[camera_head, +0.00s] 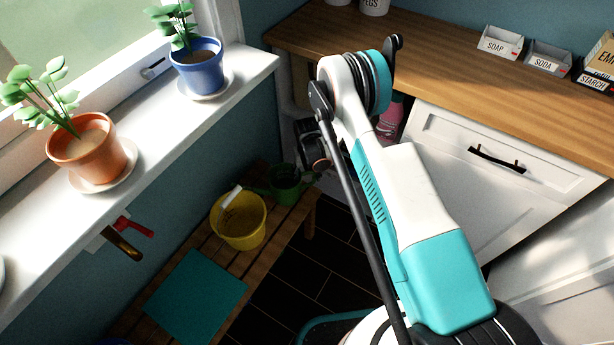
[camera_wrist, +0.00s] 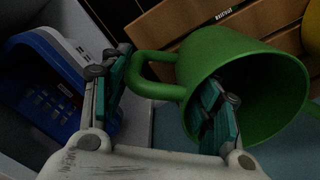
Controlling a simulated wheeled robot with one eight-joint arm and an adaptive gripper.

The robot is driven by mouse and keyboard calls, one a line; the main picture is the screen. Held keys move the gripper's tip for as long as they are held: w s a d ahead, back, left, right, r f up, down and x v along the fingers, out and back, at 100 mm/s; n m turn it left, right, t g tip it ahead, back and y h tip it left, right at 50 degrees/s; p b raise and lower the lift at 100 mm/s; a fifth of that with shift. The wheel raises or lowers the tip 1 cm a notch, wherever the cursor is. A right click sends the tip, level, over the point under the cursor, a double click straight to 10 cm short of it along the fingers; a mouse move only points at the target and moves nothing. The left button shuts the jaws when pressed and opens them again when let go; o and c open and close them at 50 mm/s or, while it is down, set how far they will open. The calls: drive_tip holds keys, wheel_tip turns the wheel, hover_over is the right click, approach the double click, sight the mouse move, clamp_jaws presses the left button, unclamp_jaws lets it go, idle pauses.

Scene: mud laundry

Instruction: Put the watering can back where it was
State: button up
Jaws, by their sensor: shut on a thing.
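The green watering can (camera_head: 287,187) is at the far end of the slatted wooden bench, just beyond the yellow bucket. In the wrist view the can (camera_wrist: 265,60) appears tilted, its open mouth facing the camera and its loop handle to the left. My gripper (camera_wrist: 165,75) is shut on the can at the handle side: one finger reaches inside the mouth, the other is outside, left of the handle. In the head view my gripper (camera_head: 312,160) is dark and partly hidden by my arm. Whether the can's base touches the bench I cannot tell.
The yellow bucket (camera_head: 238,222) and a teal mat (camera_head: 196,296) are on the bench (camera_head: 262,262). A red-handled tap (camera_head: 128,232) sticks out from the wall. Potted plants stand on the windowsill (camera_head: 150,150). A blue-and-white object (camera_wrist: 62,85) is left of my gripper.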

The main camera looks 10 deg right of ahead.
drive_tip(key=o, duration=1.7)
drive_tip(key=shift+o, duration=0.2)
wheel_tip(320, 180, up, 12)
drive_tip(key=p, duration=0.4)
drive_tip(key=shift+r, duration=0.15)
